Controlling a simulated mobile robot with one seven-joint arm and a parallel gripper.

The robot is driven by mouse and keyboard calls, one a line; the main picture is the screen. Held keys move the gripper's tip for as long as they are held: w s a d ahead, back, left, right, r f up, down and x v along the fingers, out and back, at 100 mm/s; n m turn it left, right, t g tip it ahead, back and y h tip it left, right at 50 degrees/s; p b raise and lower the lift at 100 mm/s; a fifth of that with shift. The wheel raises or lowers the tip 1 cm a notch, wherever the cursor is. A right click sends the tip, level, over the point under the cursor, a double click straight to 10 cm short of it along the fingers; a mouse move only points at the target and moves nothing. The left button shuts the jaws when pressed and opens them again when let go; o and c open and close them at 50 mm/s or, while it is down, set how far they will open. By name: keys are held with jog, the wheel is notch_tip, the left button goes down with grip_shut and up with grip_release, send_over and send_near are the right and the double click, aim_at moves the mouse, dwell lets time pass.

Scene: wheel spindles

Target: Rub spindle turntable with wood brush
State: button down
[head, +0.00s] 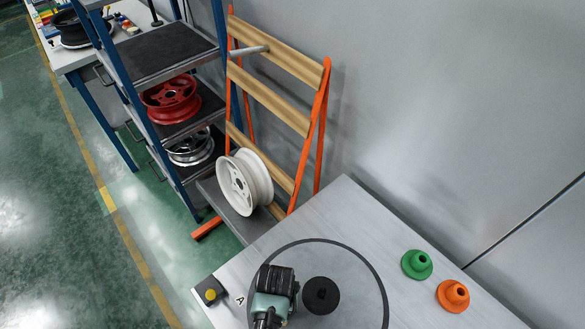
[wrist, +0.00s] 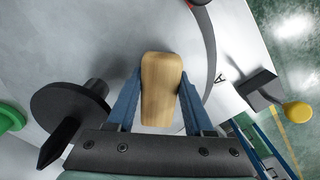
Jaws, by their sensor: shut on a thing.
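The spindle turntable (head: 345,268) is a grey disc with a dark rim, set in the bench top in the head view. Its black spindle hub (head: 320,295) stands at the middle and also shows at the left of the wrist view (wrist: 65,104). My gripper (wrist: 160,82) is shut on the wood brush (wrist: 161,95), with one blue finger on each side of its pale wooden body. In the head view my gripper (head: 273,290) is over the turntable, left of the hub, and hides the brush. The brush's underside is hidden, so I cannot tell whether it touches the disc.
A white wheel (head: 244,182) rests on an orange and wood rack. A shelf holds a red wheel (head: 170,98).

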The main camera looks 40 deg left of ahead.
jog(key=r+p, duration=0.4)
jog(key=r, duration=0.1)
jog(key=r+p, duration=0.2)
jog(key=shift+w+d+r, duration=0.25)
jog(key=shift+w, duration=0.05)
jog(key=shift+s+r+p, duration=0.15)
jog(key=shift+r+p, duration=0.25)
jog(key=shift+p, duration=0.1)
jog(key=shift+f, duration=0.1)
